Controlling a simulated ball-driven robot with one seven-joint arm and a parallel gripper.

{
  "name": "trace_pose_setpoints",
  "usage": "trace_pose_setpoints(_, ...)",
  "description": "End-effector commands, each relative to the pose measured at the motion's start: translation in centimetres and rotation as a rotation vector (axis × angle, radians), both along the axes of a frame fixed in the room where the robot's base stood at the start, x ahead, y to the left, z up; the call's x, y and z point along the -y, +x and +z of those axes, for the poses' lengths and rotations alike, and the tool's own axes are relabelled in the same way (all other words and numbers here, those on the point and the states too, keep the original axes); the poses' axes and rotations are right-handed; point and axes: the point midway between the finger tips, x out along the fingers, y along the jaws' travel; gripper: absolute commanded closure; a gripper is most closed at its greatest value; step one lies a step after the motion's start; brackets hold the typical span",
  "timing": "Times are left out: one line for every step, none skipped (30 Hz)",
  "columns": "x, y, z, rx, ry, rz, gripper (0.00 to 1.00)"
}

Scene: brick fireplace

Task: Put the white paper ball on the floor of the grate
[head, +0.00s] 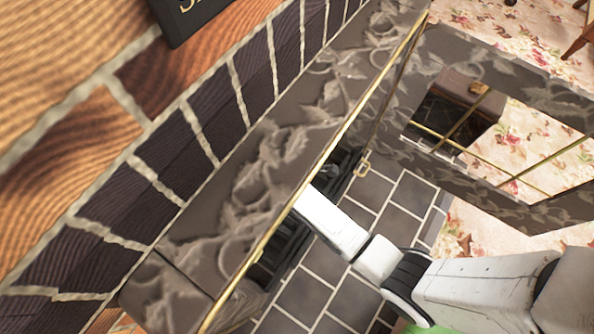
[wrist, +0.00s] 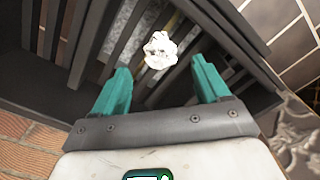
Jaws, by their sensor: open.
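In the wrist view, the crumpled white paper ball (wrist: 160,49) shows against the dark slatted bars of the grate (wrist: 92,50). My gripper (wrist: 158,68) has two teal fingers spread apart. The ball appears just past the fingertips, in line with the gap between them, and neither finger visibly touches it. I cannot tell whether it rests on the slats or how deep it lies. In the head view, my arm reaches into the firebox; my gripper and the ball are hidden behind the fireplace front, and only a dark part of the grate (head: 285,243) shows.
The gold-edged, leaf-patterned fireplace front (head: 290,150) runs beside my arm. A patterned panel with gold-barred openings (head: 480,65) stands open at the right. Dark hearth tiles (head: 322,268) lie below my arm. In the wrist view, brick (wrist: 30,150) borders the grate at lower left.

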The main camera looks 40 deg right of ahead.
Motion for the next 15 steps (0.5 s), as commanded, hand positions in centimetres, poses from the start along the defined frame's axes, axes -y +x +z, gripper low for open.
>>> trace_pose_setpoints(0.0, 0.0, 1.8, 0.003, 0.001, 0.000, 0.25)
trace_pose_setpoints(0.0, 0.0, 2.3, 0.001, 0.000, 0.000, 0.25)
trace_pose_setpoints(0.0, 0.0, 3.1, 0.001, 0.000, 0.000, 0.25)
trace_pose_setpoints(0.0, 0.0, 3.6, 0.001, 0.000, 0.000, 0.25)
trace_pose_setpoints(0.0, 0.0, 4.0, 0.001, 0.000, 0.000, 0.25)
trace_pose_setpoints(0.0, 0.0, 4.6, 0.000, 0.000, 0.000, 0.25)
trace_pose_setpoints(0.0, 0.0, 5.0, 0.001, 0.000, 0.000, 0.25)
trace_pose_setpoints(0.0, 0.0, 5.3, 0.001, 0.000, 0.000, 0.25)
trace_pose_setpoints(0.0, 0.0, 5.7, 0.000, 0.000, 0.000, 0.25)
trace_pose_setpoints(0.0, 0.0, 5.9, 0.000, 0.000, 0.000, 0.25)
trace_pose_setpoints(0.0, 0.0, 6.1, -0.001, 0.000, 0.000, 0.25)
trace_pose_setpoints(0.0, 0.0, 6.3, 0.000, 0.000, 0.000, 0.25)
trace_pose_setpoints(0.0, 0.0, 6.4, 0.000, 0.000, 0.000, 0.25)
trace_pose_setpoints(0.0, 0.0, 6.5, 0.000, 0.000, 0.000, 0.25)
trace_pose_setpoints(0.0, 0.0, 6.5, 0.000, 0.000, 0.000, 0.25)
